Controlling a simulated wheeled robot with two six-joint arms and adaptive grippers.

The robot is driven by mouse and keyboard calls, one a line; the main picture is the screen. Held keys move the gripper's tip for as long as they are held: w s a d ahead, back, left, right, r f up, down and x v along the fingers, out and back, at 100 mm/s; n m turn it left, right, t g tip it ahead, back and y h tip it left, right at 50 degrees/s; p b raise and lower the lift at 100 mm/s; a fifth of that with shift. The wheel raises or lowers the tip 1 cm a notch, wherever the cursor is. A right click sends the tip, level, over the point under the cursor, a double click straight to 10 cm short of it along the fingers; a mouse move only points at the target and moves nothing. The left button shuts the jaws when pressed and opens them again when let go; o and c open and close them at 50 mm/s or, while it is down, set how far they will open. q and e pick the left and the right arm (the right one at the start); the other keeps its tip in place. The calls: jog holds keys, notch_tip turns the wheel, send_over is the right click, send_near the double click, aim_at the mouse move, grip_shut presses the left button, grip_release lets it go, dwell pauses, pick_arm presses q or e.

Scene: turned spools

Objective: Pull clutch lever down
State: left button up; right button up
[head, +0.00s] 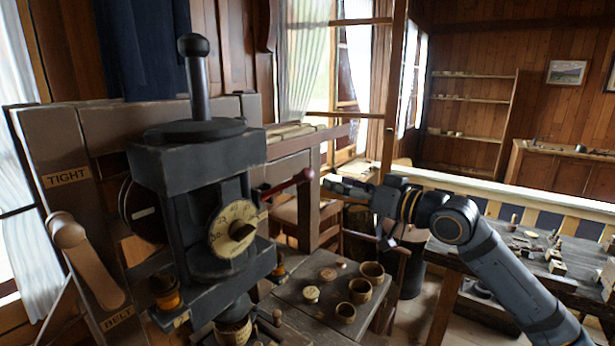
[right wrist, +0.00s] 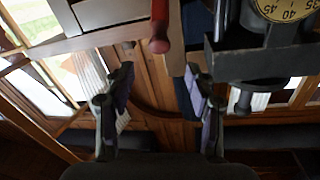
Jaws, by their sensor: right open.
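A dark red lever with a ball knob (head: 305,175) sticks out to the right from the grey machine (head: 205,165) in the head view; I take it as the clutch lever. Its red knob (right wrist: 159,45) also shows at the top middle of the right wrist view. My right gripper (head: 333,185) is just right of the knob in the head view. In the right wrist view its two fingers (right wrist: 159,78) are spread, with the knob beyond the gap between them and no contact visible. My left gripper is not in view.
The machine has a black-knobbed upright lever (head: 197,75), a numbered dial (head: 234,228) and a wooden handle (head: 85,260) near the BELT and TIGHT labels. Wooden cups (head: 360,291) stand on a low bench below. A table with small parts (head: 540,255) stands at the right.

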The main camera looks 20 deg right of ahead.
aim_at(311, 174)
jog(key=p+x, duration=0.6)
jog(key=x, duration=0.3)
jog(key=shift+w+a, duration=0.2)
jog(key=shift+w, duration=0.1)
jog(key=shift+w+a+f, duration=0.1)
jog(key=shift+w+a, duration=0.1)
jog(key=shift+w, duration=0.2)
grip_shut()
jog(key=shift+f, duration=0.1)
